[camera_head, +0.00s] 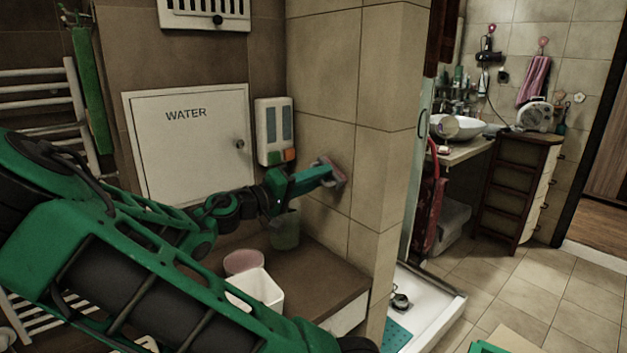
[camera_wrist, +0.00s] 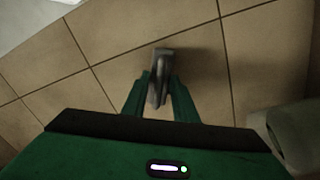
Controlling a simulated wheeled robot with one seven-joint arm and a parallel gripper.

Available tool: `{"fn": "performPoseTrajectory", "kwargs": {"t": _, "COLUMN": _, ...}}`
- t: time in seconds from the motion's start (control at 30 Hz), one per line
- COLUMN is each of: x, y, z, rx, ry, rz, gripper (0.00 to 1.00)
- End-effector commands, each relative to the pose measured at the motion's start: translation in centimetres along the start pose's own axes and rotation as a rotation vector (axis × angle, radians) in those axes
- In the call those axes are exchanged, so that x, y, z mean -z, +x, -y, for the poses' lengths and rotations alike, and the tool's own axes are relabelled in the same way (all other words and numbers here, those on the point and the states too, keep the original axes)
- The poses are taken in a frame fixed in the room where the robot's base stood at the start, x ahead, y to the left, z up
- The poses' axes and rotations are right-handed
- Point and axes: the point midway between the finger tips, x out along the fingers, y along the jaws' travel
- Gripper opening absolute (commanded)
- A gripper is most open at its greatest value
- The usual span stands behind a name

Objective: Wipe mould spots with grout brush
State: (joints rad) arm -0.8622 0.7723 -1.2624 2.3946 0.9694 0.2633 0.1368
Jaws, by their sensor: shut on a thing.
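My gripper (camera_head: 322,174) is stretched out to the beige tiled wall (camera_head: 325,115) beside the dispenser. It is shut on the grout brush (camera_head: 339,175), whose pinkish end is at the tile face in the head view. In the wrist view the gripper (camera_wrist: 159,92) has the brush (camera_wrist: 162,62) upright between its green fingers, dark grey and with its far end against or very near the tiles (camera_wrist: 115,70). I cannot tell whether it touches. I can make out no distinct mould spots in either view; any beneath the brush are hidden.
A dispenser (camera_head: 274,131) hangs left of the gripper, next to a cabinet door marked WATER (camera_head: 190,155). Below stand a greenish cup (camera_head: 285,232), a pink bowl (camera_head: 243,262) and a white container (camera_head: 257,290) on a brown counter (camera_head: 325,275). The wall's corner is to the right.

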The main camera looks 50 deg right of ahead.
Motion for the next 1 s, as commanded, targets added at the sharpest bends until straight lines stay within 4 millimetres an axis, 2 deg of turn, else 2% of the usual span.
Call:
{"fn": "performPoseTrajectory", "kwargs": {"t": 0.3, "x": 2.2, "y": -0.1, "z": 1.2, "rx": -0.001, "ry": 0.000, "rz": -0.001, "gripper": 0.08}}
{"fn": "performPoseTrajectory", "kwargs": {"t": 0.63, "x": 3.3, "y": -0.1, "z": 1.7, "rx": -0.001, "ry": 0.001, "rz": 0.000, "gripper": 0.08}}
{"fn": "performPoseTrajectory", "kwargs": {"t": 0.97, "x": 5.5, "y": 0.1, "z": 2.9, "rx": -0.001, "ry": 0.001, "rz": -0.001, "gripper": 0.08}}
{"fn": "performPoseTrajectory", "kwargs": {"t": 1.0, "x": 5.7, "y": 0.1, "z": 3.0, "rx": -0.002, "ry": 0.001, "rz": 0.000, "gripper": 0.05}}
